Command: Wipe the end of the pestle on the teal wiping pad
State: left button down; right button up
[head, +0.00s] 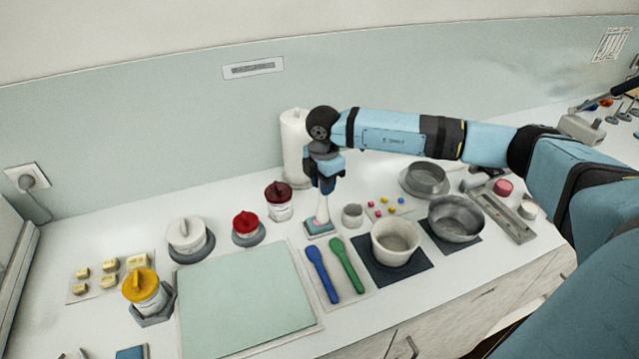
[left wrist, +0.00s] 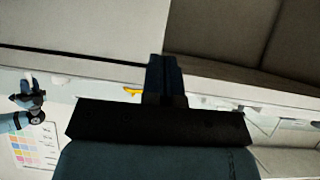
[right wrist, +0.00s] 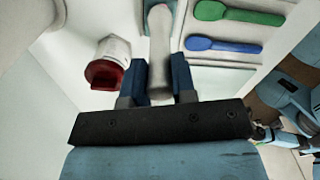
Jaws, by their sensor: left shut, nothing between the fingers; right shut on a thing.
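The pestle (head: 323,207) is pale, with a pinkish lower end. My right gripper (head: 326,183) is shut on its upper part and points down, holding it about upright. The pestle's pinkish end is over the small teal wiping pad (head: 319,233); I cannot tell whether it presses on the pad. In the right wrist view the pestle (right wrist: 160,45) sits between the two fingers (right wrist: 168,75), its far end near the top edge. My left gripper (left wrist: 166,75) shows in the left wrist view, shut and empty, away from the pad.
Blue spoon (head: 321,272) and green spoon (head: 347,265) lie in front of the pad. A small grey cup (head: 352,215) and a cream mortar (head: 394,247) stand right. Red-lidded jars (head: 248,230) stand left, a paper roll (head: 294,145) behind. A pale green mat (head: 245,295) lies front left.

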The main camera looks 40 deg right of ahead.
dwell(3.6)
jog(key=shift+r+p, duration=1.7)
jog(key=shift+r, duration=1.4)
